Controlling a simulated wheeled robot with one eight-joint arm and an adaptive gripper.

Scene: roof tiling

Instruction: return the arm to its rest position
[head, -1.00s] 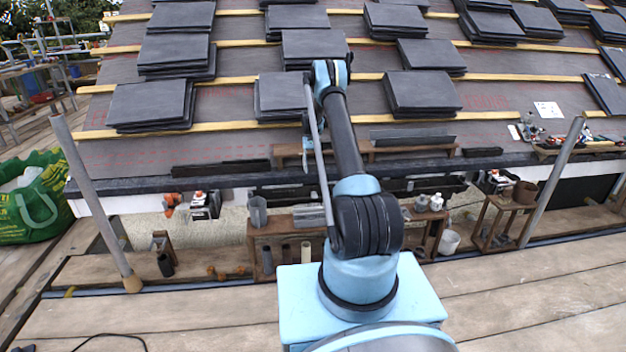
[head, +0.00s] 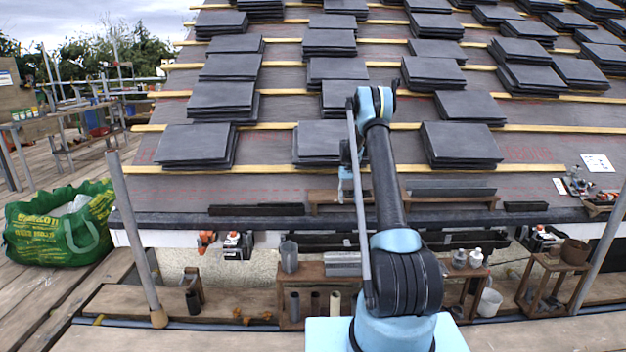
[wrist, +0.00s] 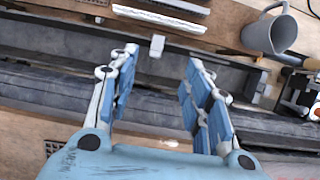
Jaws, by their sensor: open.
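My arm rises from its pale blue base in the head view and bends over at a raised joint. My gripper (head: 345,190) hangs below that joint in front of the lower roof edge, small and partly hidden by my arm links. In the wrist view my gripper (wrist: 162,68) shows two blue fingers spread well apart. Nothing is held between them. Below the fingers are the dark gutter (wrist: 50,95) and a wooden shelf edge.
Stacks of dark slates (head: 195,146) lie on the battened roof. A grey jug (wrist: 270,32) stands on the bench, also in the head view (head: 289,257). Grey poles (head: 135,235) flank the bench. A green bag (head: 60,230) sits at left. Boards in front are mostly clear.

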